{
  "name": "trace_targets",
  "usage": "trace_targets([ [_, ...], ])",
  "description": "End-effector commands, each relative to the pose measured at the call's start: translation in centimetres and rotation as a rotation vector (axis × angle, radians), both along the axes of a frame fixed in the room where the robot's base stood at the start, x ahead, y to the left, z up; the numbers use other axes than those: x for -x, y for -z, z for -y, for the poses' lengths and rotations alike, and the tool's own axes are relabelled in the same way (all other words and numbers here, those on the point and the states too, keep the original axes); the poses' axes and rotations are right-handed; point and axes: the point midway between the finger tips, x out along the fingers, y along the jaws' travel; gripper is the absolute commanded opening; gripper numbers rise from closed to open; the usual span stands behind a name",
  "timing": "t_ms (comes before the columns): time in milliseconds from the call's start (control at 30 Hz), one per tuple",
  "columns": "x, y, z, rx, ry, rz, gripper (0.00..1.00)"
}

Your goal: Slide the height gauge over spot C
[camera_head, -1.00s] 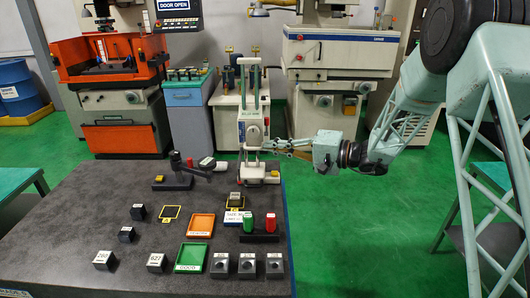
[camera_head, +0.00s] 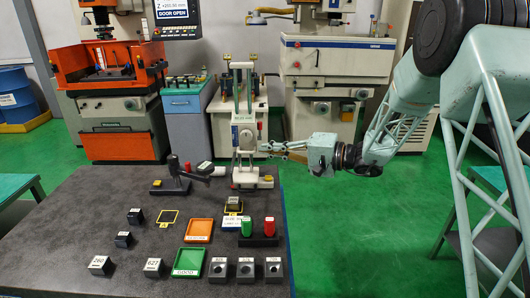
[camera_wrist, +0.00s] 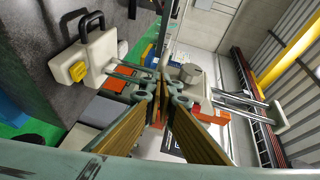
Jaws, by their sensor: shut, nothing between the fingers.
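The height gauge (camera_head: 245,133) stands upright near the far right edge of the dark table, white with two metal columns, a carriage and a wide base. My gripper (camera_head: 266,147) is at its right side at carriage height, fingers shut and empty. In the wrist view the closed fingertips (camera_wrist: 161,92) lie against or very near the gauge's columns; contact cannot be told. The gauge's base (camera_wrist: 90,55) is at left there. A yellow-outlined spot (camera_head: 168,217) lies empty on the table. Which spot is C cannot be read.
A black stand with an arm (camera_head: 173,185) is just left of the gauge. A dark block (camera_head: 234,205), red and green cylinders (camera_head: 257,226), an orange tray (camera_head: 199,231), a green tray (camera_head: 188,262) and several dark blocks are nearer. The left part of the table is clear.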

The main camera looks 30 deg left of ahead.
Motion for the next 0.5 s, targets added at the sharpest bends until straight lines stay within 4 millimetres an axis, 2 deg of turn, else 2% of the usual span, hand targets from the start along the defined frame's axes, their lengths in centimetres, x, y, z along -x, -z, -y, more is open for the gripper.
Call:
trace_targets([
  [267, -2.1, -0.4, 1.2, -0.001, 0.003, 0.002, 0.0],
  [500, -2.5, -1.0, 4.3, 0.001, 0.003, 0.0, 0.0],
])
